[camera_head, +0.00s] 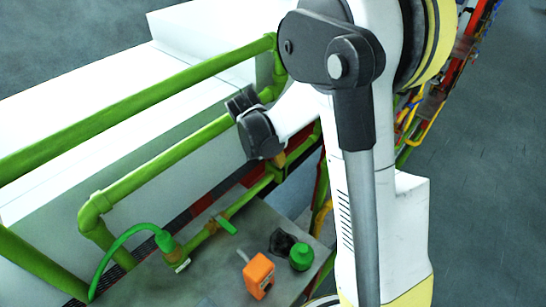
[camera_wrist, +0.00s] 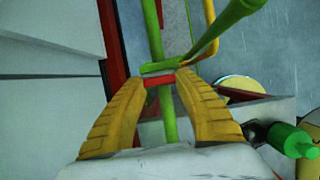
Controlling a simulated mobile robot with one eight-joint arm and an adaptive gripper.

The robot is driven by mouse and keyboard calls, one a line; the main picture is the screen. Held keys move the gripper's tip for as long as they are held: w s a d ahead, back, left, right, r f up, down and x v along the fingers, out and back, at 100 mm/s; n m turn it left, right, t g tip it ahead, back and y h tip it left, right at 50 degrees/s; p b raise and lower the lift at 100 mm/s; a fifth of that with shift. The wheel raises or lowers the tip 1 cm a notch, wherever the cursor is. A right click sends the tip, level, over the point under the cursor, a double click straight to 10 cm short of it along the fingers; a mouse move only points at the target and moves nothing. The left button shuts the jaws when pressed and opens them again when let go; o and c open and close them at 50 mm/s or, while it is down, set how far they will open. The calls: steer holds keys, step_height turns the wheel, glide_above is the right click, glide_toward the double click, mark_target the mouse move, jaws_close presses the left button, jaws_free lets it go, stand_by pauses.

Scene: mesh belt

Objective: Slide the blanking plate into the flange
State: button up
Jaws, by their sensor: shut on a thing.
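In the wrist view, the two yellow ribbed fingers of my gripper (camera_wrist: 160,82) reach forward and come together on a small red piece, which I take to be the blanking plate (camera_wrist: 159,81). Just beyond the red piece is a green crosswise edge on a green pipe (camera_wrist: 157,67); it looks like the flange. I cannot tell whether the red piece touches it or sits in it. In the head view my arm covers much of the middle, and the plate cannot be made out there.
A grey bench (camera_head: 210,272) at the bottom holds an orange box (camera_head: 258,275), a green rounded part (camera_head: 301,257) and a green pipe with a valve handle (camera_head: 226,224). Green rails (camera_head: 150,172) run along a white housing (camera_head: 120,80). Open floor (camera_head: 480,200) lies right.

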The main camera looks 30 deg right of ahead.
steer(key=shift+f, duration=0.25)
steer(key=o, duration=1.3)
steer(key=v, duration=1.2)
